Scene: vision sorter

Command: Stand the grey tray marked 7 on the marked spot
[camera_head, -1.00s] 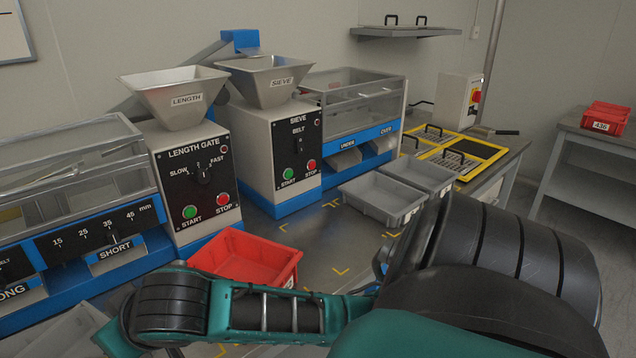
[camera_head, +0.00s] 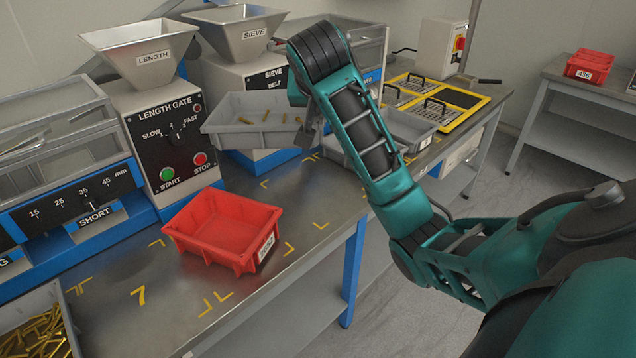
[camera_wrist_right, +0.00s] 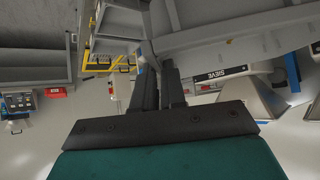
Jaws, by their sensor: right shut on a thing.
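My right gripper (camera_head: 308,138) is shut on the right end wall of a grey tray (camera_head: 222,128) and holds it up in front of the sieve machine. The tray looks roughly level and has a few brass pieces inside; no number on it can be read. In the right wrist view the gripper (camera_wrist_right: 160,72) is shut on the tray's grey wall (camera_wrist_right: 235,38). The spot marked with a yellow 7 (camera_head: 138,295) and yellow corner marks is on the bench's near left part and looks empty. My left gripper is out of view.
A red tray (camera_head: 193,258) stands just right of the 7 spot. A grey tray of brass pieces (camera_head: 60,297) is at the lower left. Other grey trays (camera_head: 412,143) stand farther back right. The length gate machine (camera_head: 140,130) stands behind the spot.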

